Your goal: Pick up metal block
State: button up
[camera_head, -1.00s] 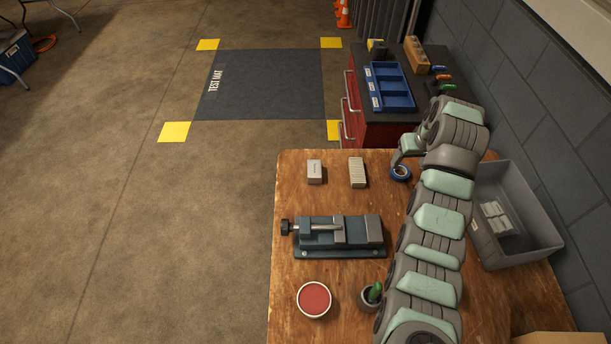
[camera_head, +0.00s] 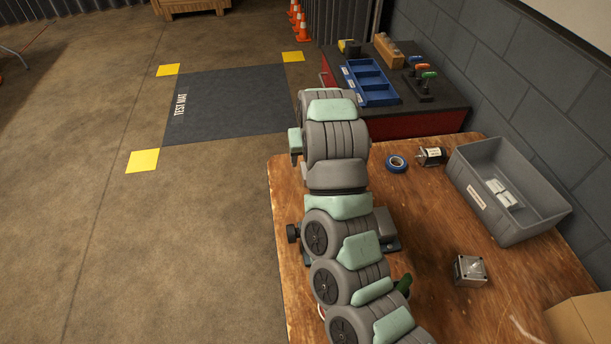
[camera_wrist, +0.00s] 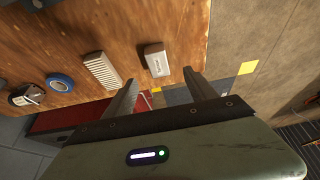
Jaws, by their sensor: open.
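A smooth grey metal block (camera_wrist: 157,60) lies on the wooden table in the wrist view. My gripper (camera_wrist: 160,78) is open and empty. Its two fingers are spread to either side of the block's line, with the block just beyond the gap between the fingertips. I cannot tell the height between them. A longer ribbed pale block (camera_wrist: 101,70) lies to the left of the smooth one, outside the fingers. In the head view my arm hides both blocks and my gripper's fingers.
A blue tape roll (camera_head: 396,163) and a small motor (camera_head: 432,156) lie near the blocks. A grey bin (camera_head: 520,233) and a square metal part (camera_head: 469,269) are at right. My arm mostly covers the vise (camera_head: 388,240). A red cabinet (camera_head: 410,125) stands beyond the table.

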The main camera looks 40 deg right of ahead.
jog(key=x, duration=0.4)
jog(key=shift+d+f, duration=0.15)
jog(key=shift+f, duration=0.2)
jog(key=shift+w+d+f+b, duration=0.1)
jog(key=shift+w+f+b, duration=0.05)
jog(key=shift+b, duration=0.15)
jog(key=shift+d+f, duration=0.2)
jog(key=shift+f, duration=0.35)
jog(key=shift+w+f+b, duration=0.3)
jog(key=shift+w+f, duration=0.05)
jog(key=shift+f, duration=0.05)
jog(key=shift+d+f, duration=0.1)
jog(key=shift+f, duration=0.1)
jog(key=shift+b+x, duration=0.55)
jog(key=shift+x, duration=0.6)
